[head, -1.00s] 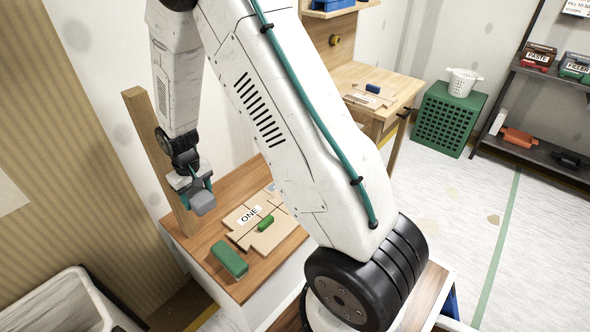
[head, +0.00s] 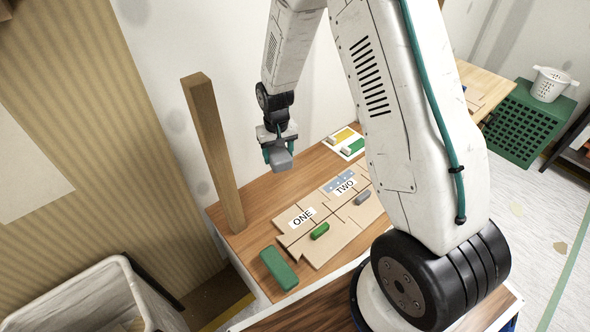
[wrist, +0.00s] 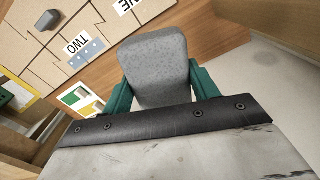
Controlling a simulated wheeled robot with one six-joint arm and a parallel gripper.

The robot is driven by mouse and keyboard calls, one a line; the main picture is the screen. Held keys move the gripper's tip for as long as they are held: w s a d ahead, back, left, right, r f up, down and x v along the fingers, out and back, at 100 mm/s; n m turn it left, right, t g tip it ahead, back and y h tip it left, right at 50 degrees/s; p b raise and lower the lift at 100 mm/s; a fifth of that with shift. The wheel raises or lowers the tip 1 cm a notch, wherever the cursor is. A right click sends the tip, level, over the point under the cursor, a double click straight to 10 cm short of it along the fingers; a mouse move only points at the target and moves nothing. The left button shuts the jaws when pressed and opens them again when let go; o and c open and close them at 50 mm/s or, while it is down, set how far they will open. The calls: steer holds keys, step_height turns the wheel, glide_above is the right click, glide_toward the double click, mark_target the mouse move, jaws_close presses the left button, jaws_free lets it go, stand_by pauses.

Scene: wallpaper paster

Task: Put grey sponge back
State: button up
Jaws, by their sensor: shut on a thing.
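The grey sponge (wrist: 155,66) is a rounded block between the green fingers of my gripper (wrist: 155,85) in the wrist view. In the head view my gripper (head: 280,153) is shut on the grey sponge (head: 281,160) and holds it above the back of the wooden bench. A tan board (head: 325,247) on the bench has sections labelled ONE and TWO. A small green piece (head: 320,231) lies by ONE and a small grey piece (head: 362,197) lies by TWO. A green block (head: 279,268) lies at the bench's front left.
A wooden post (head: 213,150) stands at the bench's left end. A card with yellow and green patches (head: 344,143) lies at the back. A grey bin (head: 90,300) is at lower left.

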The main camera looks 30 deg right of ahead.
steer(key=s+d+f+m, duration=0.2)
steer(key=d+f+m, duration=0.3)
steer(key=f, duration=0.1)
steer(key=s+d+f+m, duration=0.2)
steer(key=d+f+m, duration=0.3)
steer(key=f, duration=0.1)
steer(key=s+d+f+m, duration=0.2)
steer(key=d+f+m, duration=0.3)
steer(key=f, duration=0.1)
steer(key=shift+s+d+f, duration=0.1)
steer(key=shift+d+f, duration=0.25)
steer(key=w+a, duration=0.1)
steer(key=w, duration=0.4)
steer(key=w+a+f, duration=0.1)
steer(key=w, duration=0.3)
steer(key=w+a, duration=0.1)
steer(key=w, duration=0.4)
steer(key=shift+w+f, duration=0.15)
steer(key=shift+w, duration=0.75)
steer(key=shift+f, duration=1.6)
